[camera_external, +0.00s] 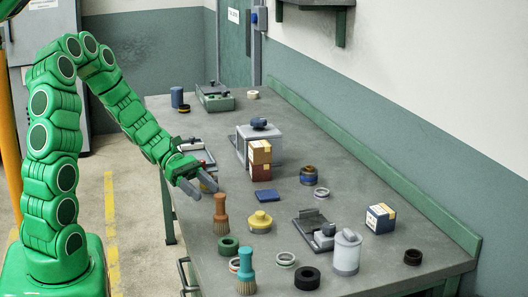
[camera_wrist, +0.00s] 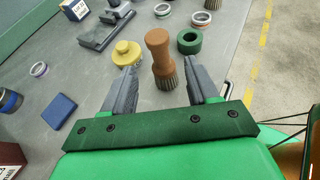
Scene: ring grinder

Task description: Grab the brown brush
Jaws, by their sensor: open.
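The brown brush (camera_external: 221,214) stands upright on the grey workbench, bristles down, near its front-left edge in the external view. It has a rounded brown handle over tan bristles. In the wrist view the brown brush (camera_wrist: 161,56) shows between the two finger lines, a little beyond the fingertips. My gripper (camera_external: 189,190) is open and empty, up and to the left of the brush in the external view. Its grey fingers are spread apart in the wrist view (camera_wrist: 160,75). I cannot tell its exact height above the bench.
A yellow round piece (camera_external: 260,222), a green ring (camera_external: 228,245) and a teal-handled brush (camera_external: 245,270) stand near the brown brush. Cardboard boxes (camera_external: 260,158) and a blue block (camera_external: 264,198) are farther back. A grey vise-like tool (camera_external: 314,230) and a grey jar (camera_external: 346,252) are to the right.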

